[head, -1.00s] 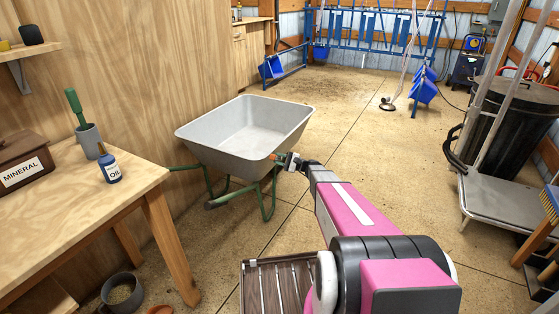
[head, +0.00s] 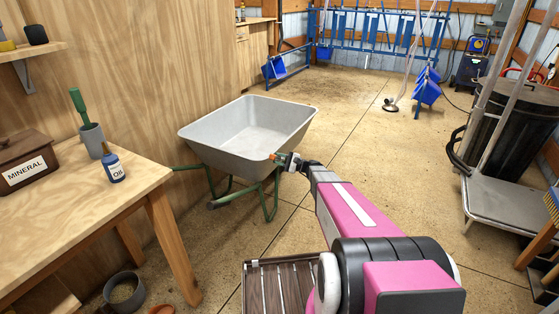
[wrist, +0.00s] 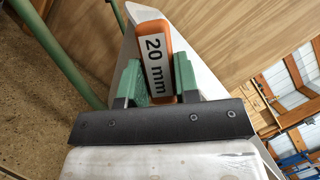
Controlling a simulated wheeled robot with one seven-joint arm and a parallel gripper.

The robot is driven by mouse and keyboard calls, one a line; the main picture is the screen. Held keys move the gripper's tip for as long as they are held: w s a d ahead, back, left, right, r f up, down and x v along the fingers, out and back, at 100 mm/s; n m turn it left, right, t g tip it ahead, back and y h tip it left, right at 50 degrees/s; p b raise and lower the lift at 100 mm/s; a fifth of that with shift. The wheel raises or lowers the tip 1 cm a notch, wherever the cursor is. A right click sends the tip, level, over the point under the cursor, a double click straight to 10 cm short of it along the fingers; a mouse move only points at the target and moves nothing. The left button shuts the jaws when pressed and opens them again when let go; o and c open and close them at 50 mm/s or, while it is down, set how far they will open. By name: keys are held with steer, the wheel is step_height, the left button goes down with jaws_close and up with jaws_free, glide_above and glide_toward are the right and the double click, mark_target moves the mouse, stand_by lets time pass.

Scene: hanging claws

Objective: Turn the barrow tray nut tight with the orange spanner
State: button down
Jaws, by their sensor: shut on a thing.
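The grey wheelbarrow tray (head: 225,150) stands on its green frame near the wooden wall in the head view. My gripper (head: 277,157) is at the tray's near right side. In the wrist view my gripper (wrist: 158,85) has its green fingers closed on both sides of the orange spanner (wrist: 154,32), which carries a "20 mm" label. The spanner points away from me toward the grey tray, which lies behind it. The tray nut and the spanner's working end are hidden, so I cannot tell whether the spanner sits on the nut.
A wooden workbench (head: 90,205) with a mineral box (head: 24,160) and an oil bottle (head: 112,165) is at the left. A black bin (head: 520,125) on a trolley stands at the right. The floor beyond the barrow is mostly clear.

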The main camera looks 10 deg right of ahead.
steer(key=shift+s+r, duration=0.1)
stand_by(0.3)
steer(key=shift+s+d, duration=0.7)
steer(key=shift+d, duration=0.3)
steer(key=shift+s+d, duration=0.7)
steer(key=shift+d, duration=0.3)
steer(key=f+n, duration=0.1)
steer(key=n, duration=0.1)
steer(key=s+f+n+g+h, duration=0.1)
steer(key=f+n, duration=0.1)
steer(key=a+f+n, duration=0.1)
steer(key=f+n, duration=0.1)
steer(key=shift+s+f+g+h, duration=0.1)
steer(key=shift+s+g+h, duration=0.2)
steer(key=shift+h, duration=0.1)
steer(key=shift+n, duration=0.3)
steer(key=f+n, duration=0.1)
steer(key=f+n+h, duration=0.1)
steer(key=f+n, duration=0.1)
steer(key=f+n+h, duration=0.1)
steer(key=f, duration=0.1)
steer(key=shift+w+d+f+n, duration=0.15)
steer(key=shift+w+d+n, duration=0.05)
steer(key=shift+w+n, duration=0.2)
